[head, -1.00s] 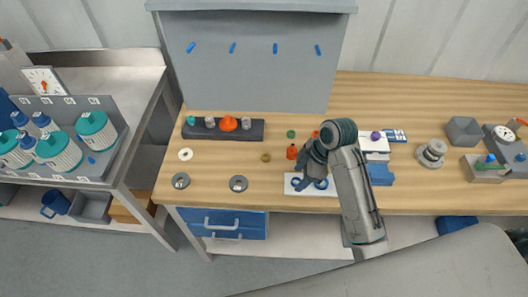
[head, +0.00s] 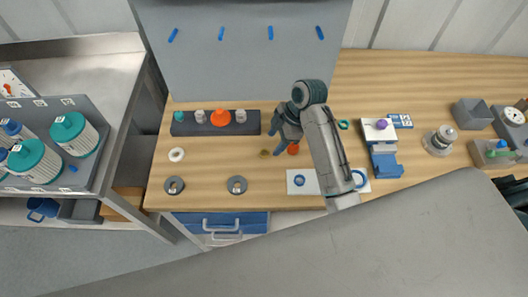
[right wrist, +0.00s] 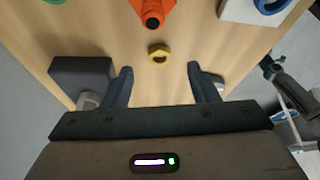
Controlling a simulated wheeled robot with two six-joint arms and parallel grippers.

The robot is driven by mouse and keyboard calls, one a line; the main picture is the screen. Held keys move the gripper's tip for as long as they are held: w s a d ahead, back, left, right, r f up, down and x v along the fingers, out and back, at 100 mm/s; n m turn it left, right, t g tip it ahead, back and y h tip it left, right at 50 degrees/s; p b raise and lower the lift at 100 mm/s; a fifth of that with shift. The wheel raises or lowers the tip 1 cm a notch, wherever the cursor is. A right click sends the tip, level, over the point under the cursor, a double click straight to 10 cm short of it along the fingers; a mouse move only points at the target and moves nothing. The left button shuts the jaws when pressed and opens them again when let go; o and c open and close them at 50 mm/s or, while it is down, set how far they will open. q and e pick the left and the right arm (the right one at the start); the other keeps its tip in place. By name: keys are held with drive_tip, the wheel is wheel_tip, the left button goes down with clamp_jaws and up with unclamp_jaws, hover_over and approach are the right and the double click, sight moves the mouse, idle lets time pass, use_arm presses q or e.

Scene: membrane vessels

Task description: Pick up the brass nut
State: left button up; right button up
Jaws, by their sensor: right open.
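The brass nut (head: 265,153) is a small yellowish ring lying on the wooden bench. In the right wrist view the nut (right wrist: 158,53) lies flat, ahead of my fingertips and roughly centred between them. My right gripper (head: 279,134) is above the bench just beyond and right of the nut in the head view. In the right wrist view its two fingers (right wrist: 160,78) are wide apart with nothing between them. The nut is apart from both fingers.
An orange fitting (head: 293,149) stands close beside the nut; it also shows in the wrist view (right wrist: 152,16). A dark rack (head: 190,129) holds several small parts at the back. A white plate (head: 312,187) with blue rings lies to the right.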

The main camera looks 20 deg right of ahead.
sight(263, 155)
drive_tip(key=p+x, duration=0.1)
drive_tip(key=x, duration=0.1)
drive_tip(key=p+x, duration=0.1)
drive_tip(key=x, duration=0.1)
drive_tip(key=shift+w+a, duration=0.1)
drive_tip(key=shift+a, duration=0.3)
drive_tip(key=shift+a+f, duration=0.1)
drive_tip(key=shift+f, duration=0.4)
use_arm(q)
drive_tip(key=w+r, duration=0.2)
drive_tip(key=shift+r, duration=0.4)
use_arm(e)
drive_tip(key=c, duration=1.1)
